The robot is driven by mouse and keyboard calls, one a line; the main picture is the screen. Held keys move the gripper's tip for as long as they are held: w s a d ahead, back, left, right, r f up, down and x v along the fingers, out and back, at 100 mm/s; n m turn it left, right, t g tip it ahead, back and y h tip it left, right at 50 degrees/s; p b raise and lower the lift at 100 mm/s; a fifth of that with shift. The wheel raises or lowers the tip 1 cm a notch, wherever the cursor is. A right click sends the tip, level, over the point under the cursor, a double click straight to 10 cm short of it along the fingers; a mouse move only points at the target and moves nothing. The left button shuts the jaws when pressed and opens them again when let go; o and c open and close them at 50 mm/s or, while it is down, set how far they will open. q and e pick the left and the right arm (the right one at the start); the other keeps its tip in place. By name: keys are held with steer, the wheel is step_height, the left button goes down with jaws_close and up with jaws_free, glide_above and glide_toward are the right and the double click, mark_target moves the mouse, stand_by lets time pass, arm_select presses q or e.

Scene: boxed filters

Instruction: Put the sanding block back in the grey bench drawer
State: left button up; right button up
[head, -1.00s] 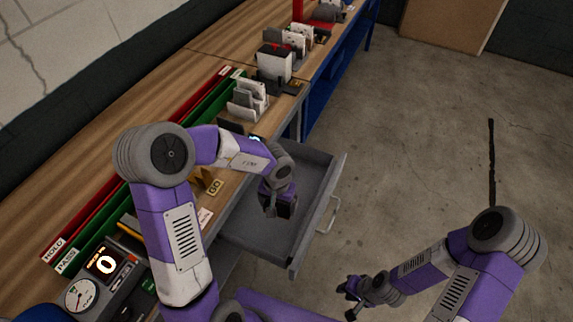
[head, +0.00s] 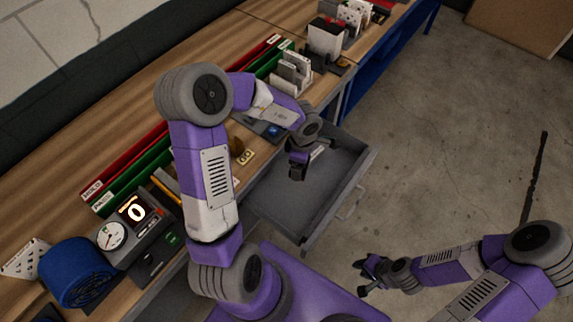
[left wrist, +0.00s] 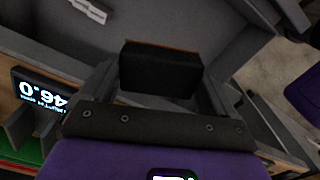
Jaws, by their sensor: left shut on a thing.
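The grey bench drawer (head: 366,168) is pulled open from the bench, with its handle (head: 353,204) on the outer front. My left gripper (head: 298,172) is over the drawer's inner part, pointing down. It is shut on the sanding block (left wrist: 160,72), a black block with a thin brown edge, seen between the fingers in the left wrist view. The drawer floor (left wrist: 150,22) shows beyond the block; I cannot tell the exact gap between them. My right gripper (head: 366,277) is open and empty, out over the floor at the lower right.
A small pale item (left wrist: 88,10) lies in the drawer. Most of the drawer floor looks clear.

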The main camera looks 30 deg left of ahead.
mark_target(290, 186)
arm_select(q)
steer(key=n, duration=0.2)
steer(key=a+n, duration=0.1)
steer(key=n, duration=0.2)
steer(key=a+r+n+p, duration=0.1)
steer(key=n, duration=0.1)
steer(key=shift+r+n, duration=0.1)
steer(key=shift+n, duration=0.2)
steer(key=f+n+b, duration=0.2)
steer(key=f, duration=0.4)
steer(key=a+f+n+b, duration=0.1)
steer(key=f+n+b, duration=0.1)
steer(key=f, duration=0.3)
steer(key=f+n+b, duration=0.1)
steer(key=f+n, duration=0.1)
steer(key=f, duration=0.4)
steer(key=shift+s+a+f+b, duration=0.2)
steer(key=shift+f+b, duration=0.15)
steer(key=shift+b, duration=0.05)
steer(key=shift+r, duration=0.1)
steer(key=o, duration=0.7)
steer(key=shift+o, duration=0.2)
step_height(290, 186, up, 12)
steer(key=p, duration=0.4)
steer(key=shift+p, duration=0.3)
